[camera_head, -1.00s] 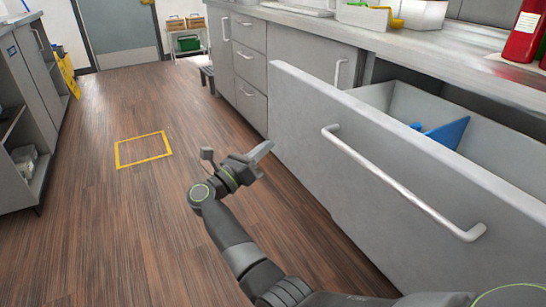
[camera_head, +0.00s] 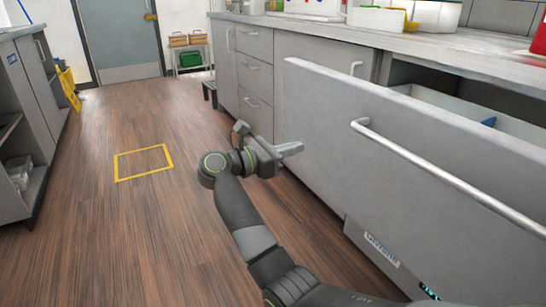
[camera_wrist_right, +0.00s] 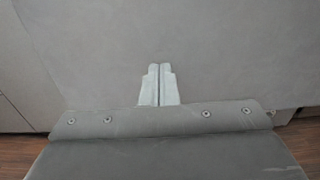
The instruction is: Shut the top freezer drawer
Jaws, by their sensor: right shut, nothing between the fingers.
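The top freezer drawer (camera_head: 400,150) stands pulled out from under the counter at the right of the head view. It has a grey front with a long white bar handle (camera_head: 440,180), and something blue (camera_head: 488,121) shows inside it. My right gripper (camera_head: 298,148) is shut and empty, at the left end of the drawer front. In the right wrist view its fingertips (camera_wrist_right: 158,70) point at a plain grey panel (camera_wrist_right: 230,50); I cannot tell whether they touch it. My left gripper is not in view.
A lower grey panel with a label and lit display (camera_head: 385,250) lies under the drawer. Cabinets with drawers (camera_head: 255,75) line the counter (camera_head: 400,40) beyond. Open wooden floor (camera_head: 130,230) lies to the left, with a yellow-taped square (camera_head: 145,178).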

